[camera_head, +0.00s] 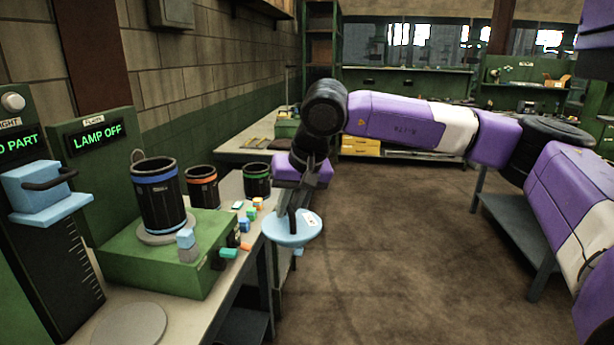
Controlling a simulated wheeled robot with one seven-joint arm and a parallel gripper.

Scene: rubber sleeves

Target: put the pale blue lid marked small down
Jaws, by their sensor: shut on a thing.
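The pale blue lid (291,232) is a round disc with a small marked label on its top at the right. My gripper (292,205) is shut on the lid's dark upright handle and holds it level. The lid hangs in the air just beyond the bench's right edge, with floor behind it in the picture. The label's writing is too small to read. The fingertips are partly hidden against the dark handle.
A green box (165,262) bears a blue-banded black canister (159,197). Orange-banded (202,187) and green-banded (257,181) canisters stand behind. Small coloured blocks (246,222) lie near the bench edge. A grey disc (130,325) lies at the front. A lamp panel (97,140) stands left.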

